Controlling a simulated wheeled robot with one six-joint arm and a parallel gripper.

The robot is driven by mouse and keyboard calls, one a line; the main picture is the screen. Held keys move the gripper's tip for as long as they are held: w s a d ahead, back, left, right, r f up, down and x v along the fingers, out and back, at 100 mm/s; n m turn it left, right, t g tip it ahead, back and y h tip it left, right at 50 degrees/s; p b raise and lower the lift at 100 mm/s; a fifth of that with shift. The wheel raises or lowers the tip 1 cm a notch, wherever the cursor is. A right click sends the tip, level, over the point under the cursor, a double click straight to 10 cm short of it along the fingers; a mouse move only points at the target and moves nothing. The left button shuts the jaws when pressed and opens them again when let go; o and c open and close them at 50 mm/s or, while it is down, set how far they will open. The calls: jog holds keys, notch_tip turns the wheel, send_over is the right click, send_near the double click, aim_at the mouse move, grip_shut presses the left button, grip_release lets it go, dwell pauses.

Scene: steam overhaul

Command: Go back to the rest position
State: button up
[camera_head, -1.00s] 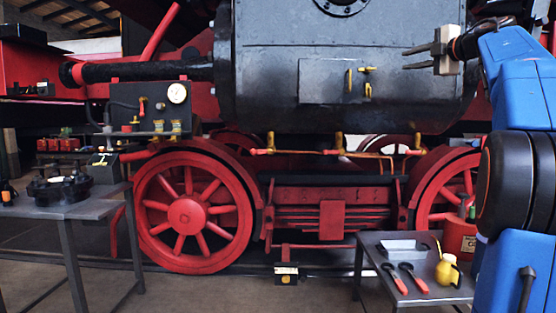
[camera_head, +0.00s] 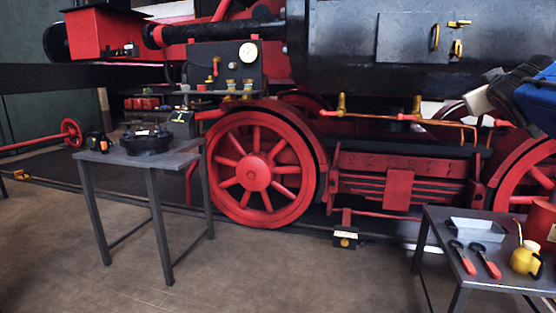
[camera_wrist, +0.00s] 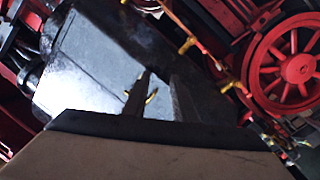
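My gripper (camera_wrist: 160,80) shows in the wrist view with two dark fingers apart and nothing between them. Beyond the fingers are the locomotive's dark boiler side and a brass handle (camera_wrist: 151,96). In the head view, part of my blue arm and a pale wrist piece are at the right edge, in front of the locomotive and above the right table. The fingertips cannot be made out there. The locomotive's grey hatch panel (camera_head: 405,40) with brass handles is at the upper right.
A left table (camera_head: 185,160) bears a dark round part (camera_head: 146,142). A right table (camera_head: 432,218) bears a grey tray (camera_head: 476,228), two red-handled tools (camera_head: 487,262) and a yellow oil can (camera_head: 525,258). Red wheels (camera_head: 252,173) stand behind. The floor (camera_head: 270,270) between the tables is clear.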

jog(key=s+a+f+g+y, duration=0.2)
jog(key=s+a+f, duration=0.4)
jog(key=f, duration=0.9)
jog(key=s+a+f+g+y, duration=0.3)
jog(key=s+a+f+g, duration=0.2)
jog(key=s+f, duration=0.7)
jog(key=s+a+f+m+g+y, duration=0.1)
jog(key=s+a+f+g, duration=0.3)
jog(key=s+a+f, duration=0.5)
notch_tip(320, 180, down, 9)
jog(key=shift+s+a+r+y, duration=0.15)
jog(key=shift+a+y, duration=0.1)
jog(key=shift+y, duration=0.65)
